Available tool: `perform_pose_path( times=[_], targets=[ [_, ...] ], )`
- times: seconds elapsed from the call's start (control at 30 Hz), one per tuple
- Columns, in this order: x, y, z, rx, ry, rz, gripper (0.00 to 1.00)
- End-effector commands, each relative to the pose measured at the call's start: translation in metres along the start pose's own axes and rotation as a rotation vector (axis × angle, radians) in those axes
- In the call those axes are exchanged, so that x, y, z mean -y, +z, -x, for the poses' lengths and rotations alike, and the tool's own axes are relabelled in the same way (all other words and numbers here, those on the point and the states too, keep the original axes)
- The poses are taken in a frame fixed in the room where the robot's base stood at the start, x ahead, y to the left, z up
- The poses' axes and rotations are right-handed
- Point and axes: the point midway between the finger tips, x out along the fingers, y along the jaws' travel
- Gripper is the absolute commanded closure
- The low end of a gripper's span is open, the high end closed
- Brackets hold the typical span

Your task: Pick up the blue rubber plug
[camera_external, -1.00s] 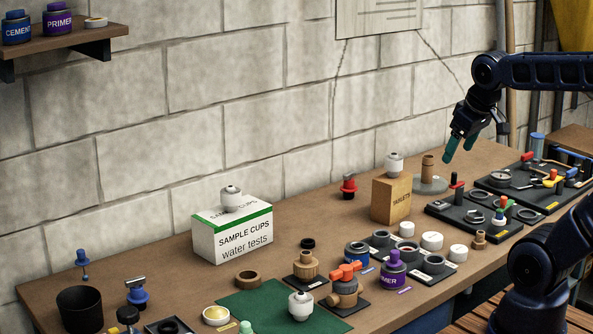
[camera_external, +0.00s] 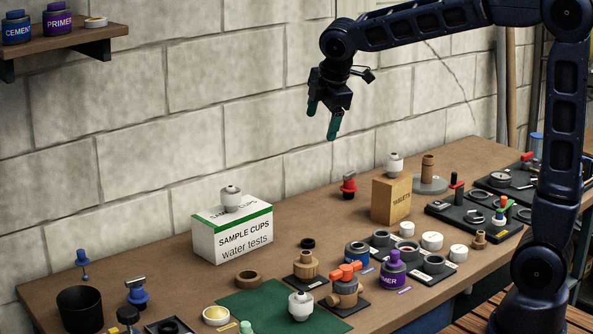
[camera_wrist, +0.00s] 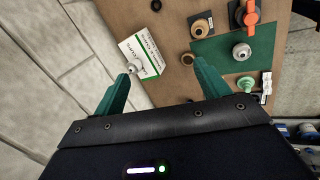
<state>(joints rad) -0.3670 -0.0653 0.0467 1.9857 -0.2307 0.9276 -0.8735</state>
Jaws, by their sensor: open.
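Two small blue pieces stand at the left end of the bench in the external view, and I cannot tell for sure which is the rubber plug. One is a squat blue plug (camera_external: 137,295) with a metal T-shaped top. The other is a blue-capped piece (camera_external: 82,257) with a thin stem, behind the black cup. My gripper (camera_external: 323,118) is open and empty, high above the bench near the wall, right of the sample cups box. In the wrist view its green fingers (camera_wrist: 166,67) are spread above the box, and neither blue piece is identifiable there.
The sample cups box (camera_external: 232,238) carries a white fitting (camera_external: 231,198). A black cup (camera_external: 80,309) stands at front left. A green mat (camera_external: 245,303), brown ring (camera_external: 248,279) and several fittings crowd the front. The bench between box and wall is mostly clear.

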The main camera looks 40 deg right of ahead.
Motion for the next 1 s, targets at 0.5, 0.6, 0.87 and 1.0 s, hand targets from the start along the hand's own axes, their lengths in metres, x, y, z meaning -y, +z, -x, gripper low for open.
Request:
perform_pose_path(
  times=[0.5,0.6,0.87,1.0],
  targets=[
    [-0.036,-0.186,-0.085,0.006,0.006,0.67,0.25],
    [-0.034,-0.224,-0.104,0.006,0.008,0.799,0.25],
    [-0.014,-0.322,-0.158,0.007,0.018,1.133,0.25],
    [0.005,-0.373,-0.189,0.008,0.025,1.312,0.25]
  ],
)
